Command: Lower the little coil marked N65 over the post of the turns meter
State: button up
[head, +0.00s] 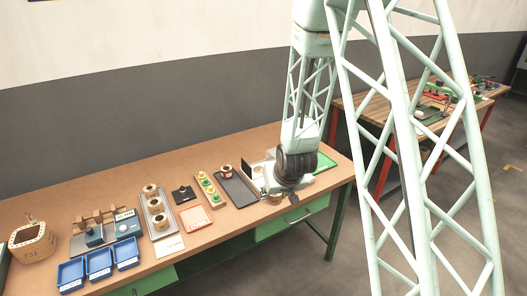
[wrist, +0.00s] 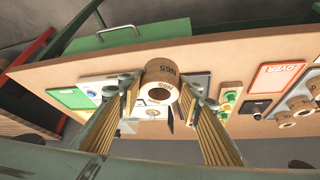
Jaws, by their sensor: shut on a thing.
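The little coil marked N65 (wrist: 162,73) is tan with a pale end face and a round bore. My gripper (wrist: 161,92) is shut on it, with one finger at each side. In the head view my gripper (head: 284,196) is over the right part of the bench, and the coil (head: 275,199) shows small beside its fingers. A pale plate with a dark upright panel (head: 247,167), which may be the turns meter, is beside and partly behind my gripper. I cannot make out its post, nor whether the coil touches it.
A green mat (head: 325,161) lies right of my gripper. To the left are a dark tray (head: 238,188), a row of green and yellow pieces (head: 209,189), a red-edged OVER card (head: 195,219), a grey tray of coils (head: 147,220) and blue bins (head: 99,264).

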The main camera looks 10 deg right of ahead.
jog(key=shift+w, duration=0.1)
jog(key=p, duration=0.5)
send_over(259, 166)
jog(key=shift+w+r, duration=0.2)
jog(key=shift+r, duration=0.2)
jog(key=shift+f+b, duration=0.2)
jog(key=shift+b, duration=0.2)
jog(key=shift+f+b, duration=1.4)
jog(key=shift+f, duration=0.6)
jog(key=shift+s+f+b, duration=0.1)
jog(key=shift+f+b, duration=1.4)
jog(key=shift+b, duration=0.2)
dwell(0.5)
jog(key=o, duration=1)
jog(key=shift+d, duration=0.15)
